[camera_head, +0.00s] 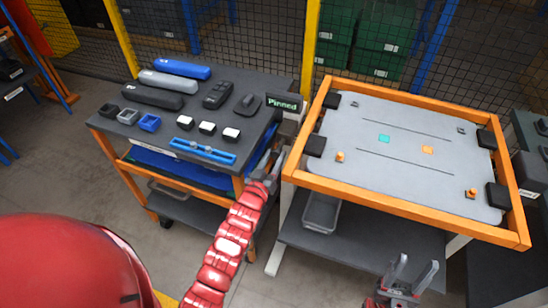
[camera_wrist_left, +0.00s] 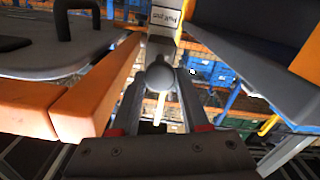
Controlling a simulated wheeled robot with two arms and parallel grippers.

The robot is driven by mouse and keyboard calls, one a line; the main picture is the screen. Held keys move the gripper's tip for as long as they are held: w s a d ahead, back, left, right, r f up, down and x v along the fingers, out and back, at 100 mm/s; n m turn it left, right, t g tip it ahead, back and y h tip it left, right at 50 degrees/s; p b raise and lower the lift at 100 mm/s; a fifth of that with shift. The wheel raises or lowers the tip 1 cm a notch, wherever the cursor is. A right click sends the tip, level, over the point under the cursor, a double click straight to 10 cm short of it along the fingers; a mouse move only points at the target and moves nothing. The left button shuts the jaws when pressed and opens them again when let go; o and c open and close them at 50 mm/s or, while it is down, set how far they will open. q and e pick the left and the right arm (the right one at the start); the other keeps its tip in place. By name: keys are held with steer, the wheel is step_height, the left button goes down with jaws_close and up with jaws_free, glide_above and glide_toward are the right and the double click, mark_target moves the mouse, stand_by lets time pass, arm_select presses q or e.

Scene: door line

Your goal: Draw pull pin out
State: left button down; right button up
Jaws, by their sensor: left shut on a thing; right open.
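In the head view my left gripper (camera_head: 268,165) is in the gap between the cart and the orange-framed table; the pin is hidden there. A dark sign reading "Pinned" (camera_head: 284,103) stands above that gap. My right gripper (camera_head: 405,278) is open and empty in front of the orange-framed table.
The left cart (camera_head: 225,90) carries dark, grey and blue parts and a blue rail (camera_head: 190,149). The orange-framed table (camera_head: 400,213) has a grey plate (camera_head: 365,172) with black blocks. A grey bin (camera_head: 321,212) sits on its lower shelf. Mesh fencing stands behind.

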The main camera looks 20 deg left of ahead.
arm_select(q)
steer(key=s, duration=0.3)
steer(key=shift+s+a+f, duration=0.1)
steer(key=shift+s+f, duration=0.05)
stand_by(0.3)
steer(key=c, duration=0.7)
jaws_free()
steer(key=shift+o, duration=0.2)
steer(key=shift+s, duration=0.1)
